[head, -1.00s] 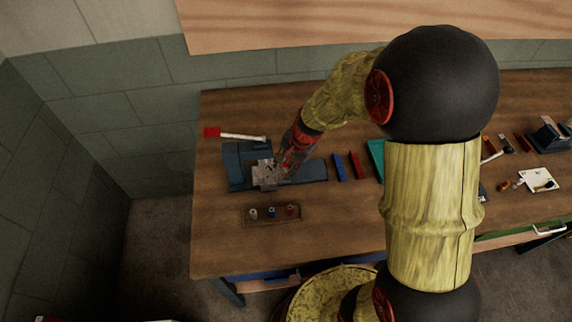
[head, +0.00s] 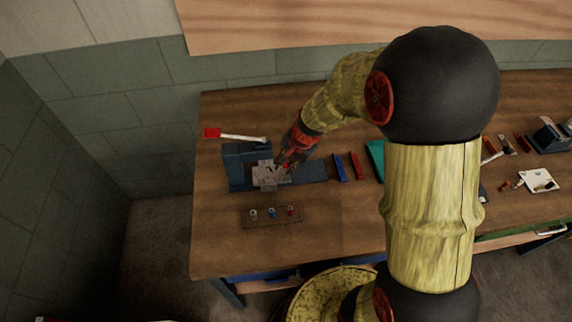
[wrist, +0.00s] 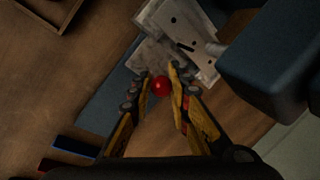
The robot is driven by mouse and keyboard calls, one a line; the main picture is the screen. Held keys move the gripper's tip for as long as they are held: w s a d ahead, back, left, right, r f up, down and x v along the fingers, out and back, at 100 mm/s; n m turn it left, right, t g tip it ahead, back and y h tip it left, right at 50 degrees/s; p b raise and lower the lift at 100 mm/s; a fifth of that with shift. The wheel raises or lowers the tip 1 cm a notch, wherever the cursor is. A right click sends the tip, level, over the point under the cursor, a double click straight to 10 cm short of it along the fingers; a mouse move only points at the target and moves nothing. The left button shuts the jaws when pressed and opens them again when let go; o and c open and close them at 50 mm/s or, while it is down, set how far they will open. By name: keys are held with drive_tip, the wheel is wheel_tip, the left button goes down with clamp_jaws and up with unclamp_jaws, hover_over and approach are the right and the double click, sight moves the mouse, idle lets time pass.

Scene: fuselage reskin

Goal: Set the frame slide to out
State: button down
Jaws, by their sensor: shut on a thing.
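The frame slide is a grey metal plate with dark holes (head: 268,176), lying on the blue bed of a fixture at the left of the bench. In the wrist view the plate (wrist: 155,52) lies just beyond my fingertips. My gripper (head: 285,167) is at the plate's right side. In the wrist view my gripper (wrist: 161,72) has its two fingers on either side of a round red knob (wrist: 160,87) and is shut on it. The knob's link to the plate is hidden.
The blue fixture (head: 312,172) has a raised block over the plate's left end, and a red-ended lever (head: 212,133) behind. A small wooden tray (head: 257,223) with several pegs sits in front. Blue (head: 339,167) and red (head: 356,165) bars lie to the right.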

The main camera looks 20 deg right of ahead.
drive_tip(key=shift+d, duration=0.1)
drive_tip(key=d, duration=0.4)
drive_tip(key=s+d+b, duration=0.1)
drive_tip(key=d, duration=0.3)
drive_tip(key=s+d, duration=0.1)
drive_tip(key=d, duration=0.2)
drive_tip(key=shift+s+d+b, duration=0.15)
drive_tip(key=shift+d+b, duration=0.25)
drive_tip(key=c, duration=2.1)
unclamp_jaws()
drive_tip(key=shift+o, duration=1)
drive_tip(key=shift+d, duration=0.2)
drive_tip(key=shift+a, duration=0.1)
drive_tip(key=v, duration=1.2)
